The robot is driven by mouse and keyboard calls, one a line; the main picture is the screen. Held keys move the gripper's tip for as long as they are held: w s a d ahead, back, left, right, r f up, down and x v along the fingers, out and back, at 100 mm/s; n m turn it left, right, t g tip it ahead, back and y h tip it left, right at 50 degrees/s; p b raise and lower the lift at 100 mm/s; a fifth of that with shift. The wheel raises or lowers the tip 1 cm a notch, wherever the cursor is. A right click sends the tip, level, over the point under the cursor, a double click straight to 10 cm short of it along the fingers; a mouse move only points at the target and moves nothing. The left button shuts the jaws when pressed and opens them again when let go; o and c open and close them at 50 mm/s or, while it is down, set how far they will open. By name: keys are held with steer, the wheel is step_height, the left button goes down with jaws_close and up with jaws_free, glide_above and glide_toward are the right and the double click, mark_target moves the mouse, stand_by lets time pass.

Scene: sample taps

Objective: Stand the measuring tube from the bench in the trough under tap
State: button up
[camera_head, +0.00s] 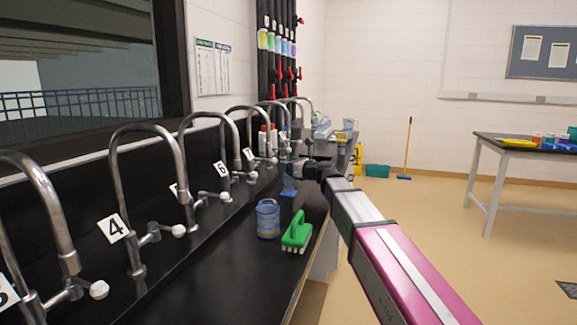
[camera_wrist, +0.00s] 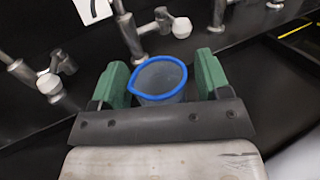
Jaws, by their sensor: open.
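The measuring tube, clear with a blue rim (camera_wrist: 185,84), stands between the green fingers of my gripper (camera_wrist: 162,80) in the wrist view. A gap shows on each side, so the gripper is open around it, not clamped. In the head view the tube (camera_head: 289,184) is small and bluish, on the black bench (camera_head: 225,265) beside my gripper (camera_head: 297,170). Its upper part is partly hidden there by my gripper. Curved metal taps line the bench's left side, with number cards 4 (camera_head: 113,228), 6 (camera_head: 221,168) and 7 (camera_head: 249,154). I cannot make out the trough clearly.
Tap spouts and handles overhang the left side. Red-and-white bottles (camera_head: 267,137) stand farther back.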

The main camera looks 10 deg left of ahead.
steer(key=shift+r, duration=0.15)
steer(key=v, duration=1.2)
steer(key=shift+c, duration=0.3)
stand_by(0.7)
